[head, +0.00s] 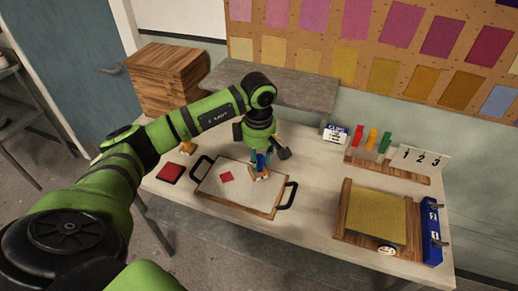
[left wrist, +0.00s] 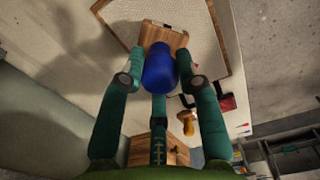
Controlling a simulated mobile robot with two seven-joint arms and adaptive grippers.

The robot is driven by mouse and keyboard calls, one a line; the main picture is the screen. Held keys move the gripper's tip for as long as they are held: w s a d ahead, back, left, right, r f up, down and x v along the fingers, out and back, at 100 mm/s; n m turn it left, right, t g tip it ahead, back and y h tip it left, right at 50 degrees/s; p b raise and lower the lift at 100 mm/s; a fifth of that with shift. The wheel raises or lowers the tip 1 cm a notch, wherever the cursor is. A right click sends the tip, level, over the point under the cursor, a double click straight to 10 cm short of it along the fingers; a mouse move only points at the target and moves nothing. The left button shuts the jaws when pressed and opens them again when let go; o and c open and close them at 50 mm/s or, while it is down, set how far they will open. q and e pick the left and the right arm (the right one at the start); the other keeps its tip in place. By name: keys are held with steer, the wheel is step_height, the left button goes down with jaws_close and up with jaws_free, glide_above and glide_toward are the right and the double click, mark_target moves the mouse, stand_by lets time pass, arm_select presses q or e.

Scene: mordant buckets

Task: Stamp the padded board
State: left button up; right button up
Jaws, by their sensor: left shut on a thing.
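The padded board (head: 212,189) is a pale panel in a wooden frame with dark handles, lying on the table. A red square (head: 227,177) shows on its surface, left of the held stamp. My left gripper (head: 261,160) is over the board's right part, shut on a stamp with a blue handle (left wrist: 160,66) and a wooden block (left wrist: 159,37). The block is at the board's surface; I cannot tell whether it touches. The board fills the top of the left wrist view (left wrist: 190,14). A red ink pad (head: 170,173) lies left of the board. My right gripper is out of view.
A second stamp with an orange handle (head: 187,145) stands behind the ink pad. A wooden tray with a yellow slab (head: 372,214) sits at the right. The table between board and tray is clear.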

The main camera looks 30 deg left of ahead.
mark_target(259, 174)
arm_select(q)
steer(key=shift+a+n, duration=0.25)
steer(key=shift+n, duration=0.05)
steer(key=shift+f, duration=0.2)
steer(key=shift+w+d+f+b, duration=0.1)
steer(key=shift+d+f+b, duration=0.15)
steer(key=shift+f+b, duration=0.35)
step_height(259, 174, down, 3)
steer(key=shift+r+b, duration=0.1)
steer(key=shift+b, duration=0.55)
steer(key=shift+f+b, duration=0.35)
steer(key=shift+f, duration=0.4)
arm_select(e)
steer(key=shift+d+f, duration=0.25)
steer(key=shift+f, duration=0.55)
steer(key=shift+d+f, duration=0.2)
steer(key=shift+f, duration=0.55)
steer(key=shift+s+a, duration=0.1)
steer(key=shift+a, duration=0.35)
arm_select(q)
steer(key=shift+f+b, duration=0.5)
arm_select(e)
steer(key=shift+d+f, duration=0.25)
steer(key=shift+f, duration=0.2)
arm_select(q)
steer(key=shift+f, duration=0.15)
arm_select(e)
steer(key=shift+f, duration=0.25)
